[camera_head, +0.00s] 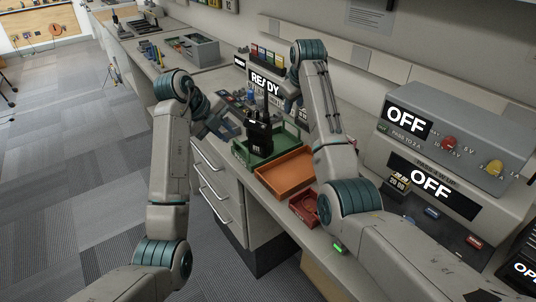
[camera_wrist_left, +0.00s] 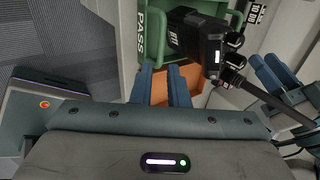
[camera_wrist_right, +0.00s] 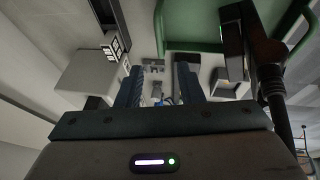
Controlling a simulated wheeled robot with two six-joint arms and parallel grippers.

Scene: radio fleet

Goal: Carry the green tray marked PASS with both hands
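The green tray (camera_head: 243,155) sits on the bench near its front edge. Its PASS label shows in the left wrist view, on the tray's wall (camera_wrist_left: 151,50). A black radio (camera_head: 258,138) stands in it, its antenna up. My left gripper (camera_head: 224,124) is at the tray's left side; its fingers (camera_wrist_left: 161,68) are apart and empty, close to the tray's wall. Whether they touch it I cannot tell. My right gripper (camera_head: 291,102) is at the tray's far right side. Its fingers (camera_wrist_right: 160,70) are wide apart and empty, with the tray's green rim (camera_wrist_right: 190,47) beyond them.
An orange tray (camera_head: 286,176) and a small red tray (camera_head: 303,208) lie nearer on the bench. A READY display (camera_head: 265,84) stands behind. Grey units with OFF displays (camera_head: 440,130) stand at right. A grey bin (camera_head: 190,50) is further back. Open carpet lies at left.

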